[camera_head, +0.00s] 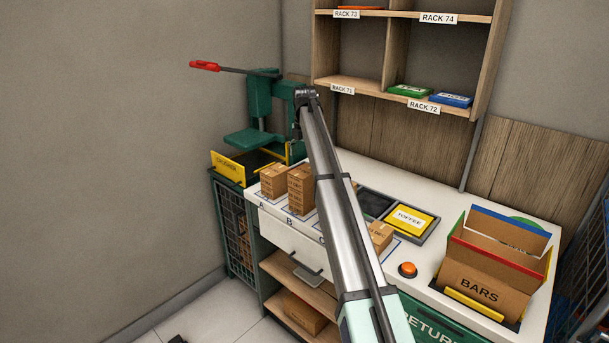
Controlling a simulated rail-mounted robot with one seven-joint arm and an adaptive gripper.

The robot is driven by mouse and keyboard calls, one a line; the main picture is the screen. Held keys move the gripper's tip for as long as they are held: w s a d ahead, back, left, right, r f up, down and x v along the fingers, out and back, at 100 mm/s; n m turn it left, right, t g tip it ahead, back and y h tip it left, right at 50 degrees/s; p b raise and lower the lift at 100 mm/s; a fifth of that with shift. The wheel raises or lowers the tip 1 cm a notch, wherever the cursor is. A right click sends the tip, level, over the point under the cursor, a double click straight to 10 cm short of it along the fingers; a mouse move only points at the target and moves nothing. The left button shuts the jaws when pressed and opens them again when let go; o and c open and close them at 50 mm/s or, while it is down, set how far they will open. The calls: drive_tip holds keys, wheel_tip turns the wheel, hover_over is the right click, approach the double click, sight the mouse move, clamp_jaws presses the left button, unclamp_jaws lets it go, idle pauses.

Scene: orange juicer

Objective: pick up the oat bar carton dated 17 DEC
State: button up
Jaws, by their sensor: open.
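Brown cartons stand on the white counter (340,160). One carton (273,182) is at spot A, and a taller carton or stack (300,188) is at spot B. Another carton (380,236) shows just right of my arm, partly hidden by it. Dates on the cartons are too small to read, so I cannot tell which is dated 17 DEC. My gripper (306,98) is at the arm's far end, raised above the counter's back, in front of the green press. It looks empty and is apart from the cartons; its fingers are hard to make out.
A green press (262,100) with a red-tipped lever stands at the back left. A TOFFEE tray (410,218), an orange button (407,269) and an open BARS box (480,287) are on the right. Shelves (400,93) hang above. My arm hides the counter's middle.

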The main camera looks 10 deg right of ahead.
sight(304, 170)
drive_tip(key=shift+f+p, duration=1.35)
drive_tip(key=shift+f, duration=2.2)
drive_tip(key=c, duration=1.2)
